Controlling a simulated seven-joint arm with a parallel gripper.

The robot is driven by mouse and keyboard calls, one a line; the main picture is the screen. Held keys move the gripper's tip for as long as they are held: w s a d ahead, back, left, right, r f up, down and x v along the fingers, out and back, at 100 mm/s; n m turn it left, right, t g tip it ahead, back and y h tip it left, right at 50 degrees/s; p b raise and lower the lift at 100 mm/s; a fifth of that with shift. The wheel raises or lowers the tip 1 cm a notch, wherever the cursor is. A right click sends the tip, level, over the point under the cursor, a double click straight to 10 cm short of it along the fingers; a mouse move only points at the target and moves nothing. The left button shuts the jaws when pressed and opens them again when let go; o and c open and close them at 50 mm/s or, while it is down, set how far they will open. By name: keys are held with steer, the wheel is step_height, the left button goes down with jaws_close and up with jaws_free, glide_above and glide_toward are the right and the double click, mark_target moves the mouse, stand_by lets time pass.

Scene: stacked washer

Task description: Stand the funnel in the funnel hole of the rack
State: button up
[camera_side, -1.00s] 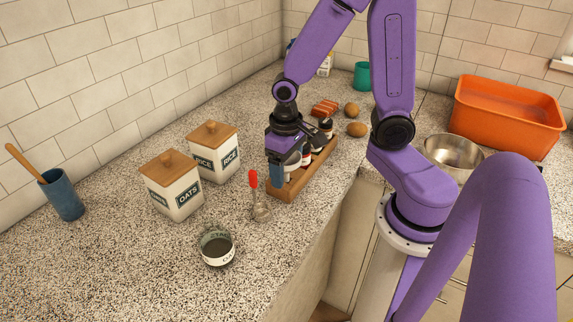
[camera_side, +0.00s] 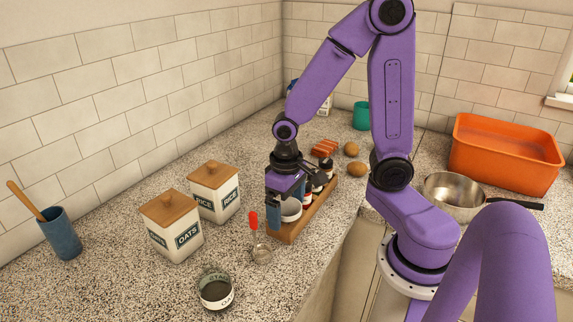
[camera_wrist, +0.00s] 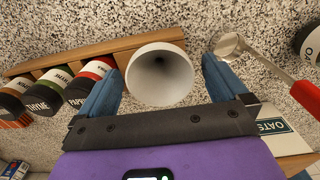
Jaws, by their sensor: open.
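The white funnel (camera_wrist: 160,75) shows in the wrist view with its round wide mouth facing the camera. It is between the two blue fingers of my gripper (camera_wrist: 163,88), which are open, with a gap clearest on the right side. In the side view my gripper (camera_side: 285,214) is at the near end of the wooden rack (camera_side: 287,234), and the funnel (camera_side: 291,209) shows white behind a finger. The rack also shows in the wrist view (camera_wrist: 85,53). The funnel's lower end and the hole are hidden, so I cannot tell how it is seated.
Spice jars (camera_wrist: 92,78) stand in the rack beside the funnel. Counter left of the cup is free.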

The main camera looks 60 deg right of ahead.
mark_target(287, 207)
step_height(287, 207, up, 16)
stand_by(0.5)
steer(key=s+a+f+n, duration=0.2)
steer(key=s+f+n, duration=0.2)
steer(key=s+n, duration=0.2)
steer(key=s+a+f+n, duration=0.2)
steer(key=s+f+n, duration=0.2)
steer(key=s+n, duration=0.2)
steer(key=shift+s+a+f+n, duration=0.2)
steer(key=shift+s+a+n, duration=0.15)
steer(key=shift+s, duration=0.45)
stand_by(0.3)
